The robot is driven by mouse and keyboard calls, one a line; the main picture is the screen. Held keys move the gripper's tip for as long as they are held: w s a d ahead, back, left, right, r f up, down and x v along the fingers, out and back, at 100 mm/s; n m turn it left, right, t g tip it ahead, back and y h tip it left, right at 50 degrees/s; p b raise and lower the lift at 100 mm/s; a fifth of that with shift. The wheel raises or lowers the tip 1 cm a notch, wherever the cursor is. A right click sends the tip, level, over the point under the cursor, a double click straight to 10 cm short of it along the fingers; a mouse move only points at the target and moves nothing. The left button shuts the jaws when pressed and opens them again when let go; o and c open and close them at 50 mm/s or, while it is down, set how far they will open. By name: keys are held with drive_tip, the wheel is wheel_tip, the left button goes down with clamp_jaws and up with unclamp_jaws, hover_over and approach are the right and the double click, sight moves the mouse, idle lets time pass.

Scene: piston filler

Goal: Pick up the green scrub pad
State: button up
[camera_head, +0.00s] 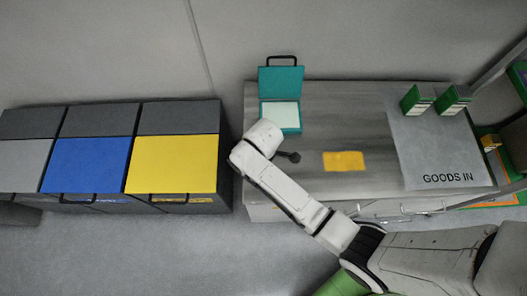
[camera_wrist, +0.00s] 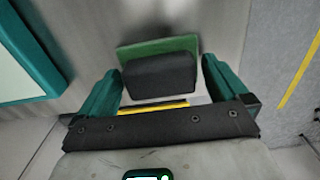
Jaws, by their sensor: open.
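The green scrub pad (camera_wrist: 135,49) shows in the wrist view as a flat green edge beyond a dark block (camera_wrist: 160,76), which hides much of it. I cannot tell whether the block is joined to the pad. My gripper (camera_wrist: 163,82) is open, with one teal finger on each side of the block. A gap shows on both sides, so neither finger visibly touches it. In the head view I cannot make out the pad; my arm covers that part of the worktop.
A teal case (camera_head: 281,80) with its lid up stands at the worktop's back left; its edge shows in the wrist view (camera_wrist: 42,42). A yellow patch (camera_head: 345,161) lies mid-worktop (camera_head: 345,115). Green-and-white boxes (camera_head: 417,100) stand back right. Lidded bins (camera_head: 172,163) stand left.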

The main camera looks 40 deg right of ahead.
drive_tip(key=shift+c, duration=0.5)
drive_tip(key=c, duration=0.6)
drive_tip(key=shift+r, duration=0.5)
wheel_tip(320, 180, up, 2)
drive_tip(key=shift+r+p, duration=0.2)
drive_tip(key=shift+p, duration=0.1)
drive_tip(key=s+d+r, duration=0.1)
drive_tip(key=s+r, duration=0.2)
drive_tip(key=s, duration=0.1)
drive_tip(key=s+d+r, duration=0.1)
drive_tip(key=s+r, duration=0.2)
drive_tip(key=s, duration=0.2)
drive_tip(key=s+d+r+p, duration=0.1)
drive_tip(key=s+r, duration=0.2)
drive_tip(key=s, duration=0.1)
drive_tip(key=shift+s+d+r, duration=0.25)
drive_tip(key=shift+d+r, duration=0.05)
drive_tip(key=shift+d, duration=0.05)
